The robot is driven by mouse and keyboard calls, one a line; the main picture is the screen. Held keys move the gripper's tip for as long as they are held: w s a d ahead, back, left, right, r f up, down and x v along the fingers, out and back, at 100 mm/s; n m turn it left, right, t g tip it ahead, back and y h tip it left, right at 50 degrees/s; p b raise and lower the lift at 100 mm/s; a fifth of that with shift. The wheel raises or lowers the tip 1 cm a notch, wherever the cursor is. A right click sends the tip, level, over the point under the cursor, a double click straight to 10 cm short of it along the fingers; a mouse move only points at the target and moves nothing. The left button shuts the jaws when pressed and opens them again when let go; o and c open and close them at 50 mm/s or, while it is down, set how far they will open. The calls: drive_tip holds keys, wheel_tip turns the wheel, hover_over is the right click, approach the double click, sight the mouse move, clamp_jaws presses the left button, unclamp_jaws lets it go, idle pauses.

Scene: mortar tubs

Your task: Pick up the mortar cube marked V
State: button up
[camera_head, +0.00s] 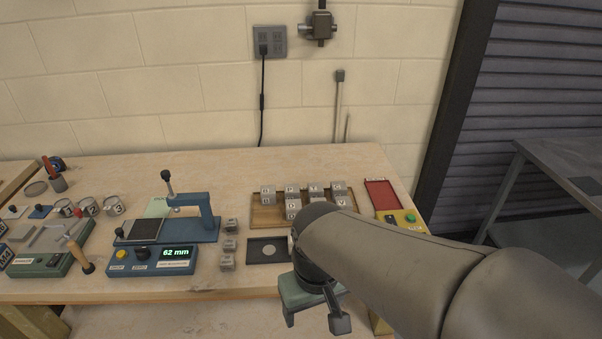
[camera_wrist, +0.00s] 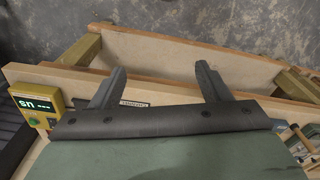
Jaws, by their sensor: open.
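Several grey mortar cubes (camera_head: 315,191) stand on a wooden tray (camera_head: 264,218) at the back right of the bench, in two rows. Their face marks are too small to read surely, so I cannot tell which is marked V. My arm hides part of the tray's front right. My gripper (camera_wrist: 160,68) is open and empty in the wrist view, its two fingers apart above the bench's front edge. In the head view it is in front of the tray, clear of the cubes, and partly hidden by my arm.
Three loose cubes (camera_head: 229,244) stand left of a dark tray (camera_head: 256,260) with a round disc. A blue gauge reading 62 mm (camera_head: 178,261) stands further left. A yellow device (camera_wrist: 36,108) and red tray (camera_head: 382,194) are at the bench's right end.

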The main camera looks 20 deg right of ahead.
drive_tip(key=shift+w, duration=0.1)
drive_tip(key=m+t+h+b, duration=0.1)
drive_tip(key=m+t+b, duration=0.25)
drive_tip(key=b, duration=0.85)
approach(344, 202)
drive_tip(key=x, duration=0.6)
drive_tip(key=shift+f, duration=0.1)
drive_tip(key=shift+p+x, duration=0.3)
drive_tip(key=shift+x, duration=2.35)
drive_tip(key=c, duration=1.2)
